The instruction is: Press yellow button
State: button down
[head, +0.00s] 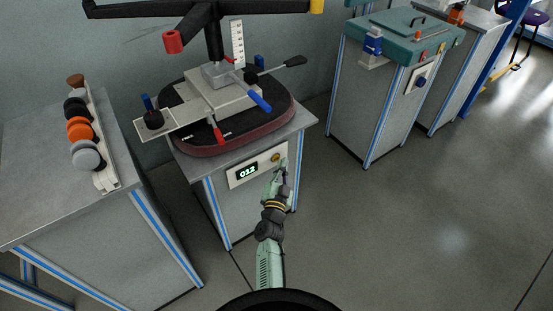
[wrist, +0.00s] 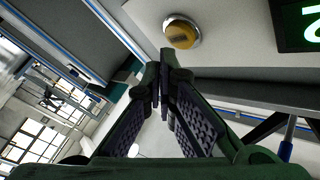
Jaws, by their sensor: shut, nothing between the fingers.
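The yellow button (head: 275,157) sits on the right end of a white control panel on the front of the middle cabinet, right of a green digital display (head: 247,171). In the wrist view the button (wrist: 180,34) is a round yellow cap in a metal ring, just beyond my fingertips. My gripper (head: 283,165) is close to the panel in the head view, just right of and below the button. In the wrist view my gripper (wrist: 166,62) is shut and empty, its tips near the button's lower edge. I cannot tell whether they touch it.
A chair test rig with a dark seat cushion (head: 220,145) stands on the middle cabinet. Left is a table with a rack of round knobs (head: 90,135). Right is a cabinet with a teal machine (head: 400,38). The floor (head: 400,220) at the right is clear.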

jog(key=shift+w+a, duration=0.25)
jog(key=shift+w, duration=0.1)
jog(key=shift+w+a+p, duration=0.25)
jog(key=shift+w+p, duration=0.05)
jog(key=shift+p, duration=0.1)
dwell(0.8)
jog(key=shift+s+d, duration=0.5)
jog(key=shift+s, duration=0.15)
